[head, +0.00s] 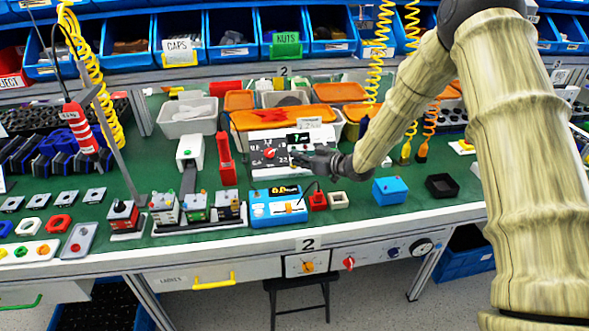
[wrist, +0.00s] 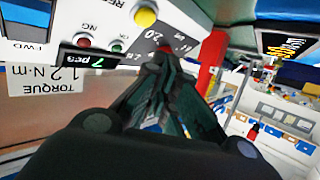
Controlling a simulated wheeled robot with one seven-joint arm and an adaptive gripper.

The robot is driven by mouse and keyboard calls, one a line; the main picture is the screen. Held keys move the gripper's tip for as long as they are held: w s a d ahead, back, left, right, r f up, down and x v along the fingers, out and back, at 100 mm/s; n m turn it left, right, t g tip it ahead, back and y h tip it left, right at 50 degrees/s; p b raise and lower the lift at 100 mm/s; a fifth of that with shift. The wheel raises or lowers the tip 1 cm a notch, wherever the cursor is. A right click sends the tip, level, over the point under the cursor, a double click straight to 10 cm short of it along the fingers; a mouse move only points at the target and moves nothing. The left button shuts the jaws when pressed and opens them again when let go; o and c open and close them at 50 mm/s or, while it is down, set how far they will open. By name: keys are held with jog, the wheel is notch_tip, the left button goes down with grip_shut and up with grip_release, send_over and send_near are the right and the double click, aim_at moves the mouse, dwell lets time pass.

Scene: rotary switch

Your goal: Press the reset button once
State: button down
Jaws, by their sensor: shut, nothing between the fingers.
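The white switch panel (head: 268,168) stands on the green bench, with a red rotary knob (head: 270,153) and a dark counter display on top. In the wrist view the panel appears turned over; a yellow button (wrist: 145,17) sits beside a partly cut-off label that starts "RESE". The counter display (wrist: 90,61) reads 7 pcs, below a red NG lamp (wrist: 82,40) and a green OK lamp (wrist: 117,46). My gripper (head: 293,157) is shut and empty at the panel's right side. In the wrist view its fingertips (wrist: 165,62) are near the knob, apart from the yellow button; contact with the panel is unclear.
An orange-lidded bin (head: 262,118) stands behind the panel. A blue device with a display (head: 275,210) sits in front of it. A red upright block (head: 226,165) is to its left. A blue box (head: 390,190) is to the right. Yellow coiled cords hang behind my arm.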

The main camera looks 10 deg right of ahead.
jog(key=shift+w+f+b, duration=0.3)
jog(key=shift+w+f, duration=0.65)
jog(key=shift+f, duration=0.15)
dwell(0.8)
jog(key=shift+w+f, duration=0.2)
jog(key=shift+w, duration=0.1)
jog(key=shift+w+f, duration=0.3)
dwell(1.0)
jog(key=shift+s+r, duration=0.1)
jog(key=shift+r, duration=0.05)
jog(key=shift+s+r+p, duration=0.3)
jog(key=shift+s+r, duration=0.15)
jog(key=shift+s, duration=0.05)
jog(key=shift+r, duration=0.1)
dwell(0.4)
jog(key=shift+s+r+p, duration=1.35)
jog(key=shift+s+r, duration=0.35)
jog(key=shift+s, duration=0.05)
